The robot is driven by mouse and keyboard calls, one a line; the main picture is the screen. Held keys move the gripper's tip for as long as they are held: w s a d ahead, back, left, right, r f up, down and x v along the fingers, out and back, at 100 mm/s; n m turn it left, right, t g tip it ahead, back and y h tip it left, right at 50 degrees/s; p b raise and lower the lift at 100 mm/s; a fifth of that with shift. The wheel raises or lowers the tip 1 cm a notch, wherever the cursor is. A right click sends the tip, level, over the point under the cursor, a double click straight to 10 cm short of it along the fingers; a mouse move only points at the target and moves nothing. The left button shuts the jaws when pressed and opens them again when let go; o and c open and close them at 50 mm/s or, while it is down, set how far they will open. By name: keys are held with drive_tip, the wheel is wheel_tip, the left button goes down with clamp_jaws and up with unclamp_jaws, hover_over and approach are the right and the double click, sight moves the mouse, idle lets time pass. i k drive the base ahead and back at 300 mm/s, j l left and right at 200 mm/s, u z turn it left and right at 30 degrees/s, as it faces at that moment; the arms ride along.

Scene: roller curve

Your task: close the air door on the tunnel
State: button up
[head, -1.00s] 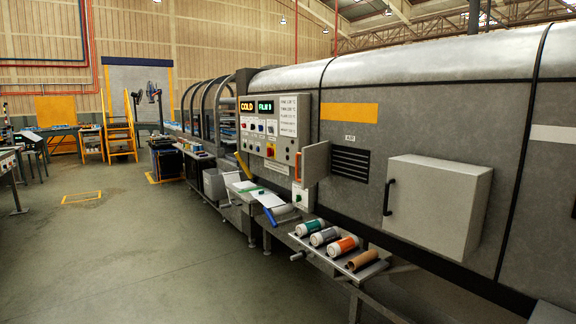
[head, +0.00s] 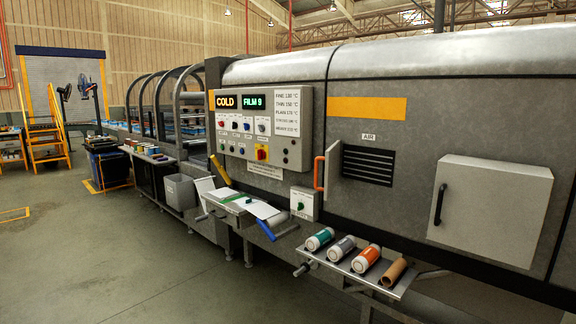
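The air door (head: 334,174) is a small grey flap with an orange handle (head: 319,174) at its left edge. It stands open, swung out from the tunnel side (head: 400,230), to the left of a dark louvred vent (head: 367,166). The label "AIR" (head: 377,138) sits above the vent, which is uncovered. My gripper is not in view in the head view.
A control panel (head: 275,128) reading "COLD" and "FILM 9" is left of the door. A shelf of rolls (head: 390,282) juts out below the vent. A grey box with a black handle (head: 490,208) is at right. Open floor (head: 150,255) lies at left.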

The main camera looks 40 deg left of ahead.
sight(332, 157)
drive_tip(key=j, duration=0.4)
drive_tip(key=i+j+u, duration=0.1)
drive_tip(key=j, duration=0.3)
drive_tip(key=i+j, duration=0.1)
drive_tip(key=j, duration=0.25)
drive_tip(key=i+j+u, duration=0.15)
drive_tip(key=j, duration=0.65)
drive_tip(key=i+j+u, duration=0.1)
drive_tip(key=j, duration=0.25)
drive_tip(key=i+j, duration=0.5)
drive_tip(key=i, duration=0.15)
drive_tip(key=i+j, duration=0.25)
drive_tip(key=j, duration=0.2)
drive_tip(key=i+j, duration=0.2)
drive_tip(key=j, duration=0.25)
drive_tip(key=i+j+u, duration=0.1)
drive_tip(key=i+j, duration=0.15)
drive_tip(key=j, duration=0.15)
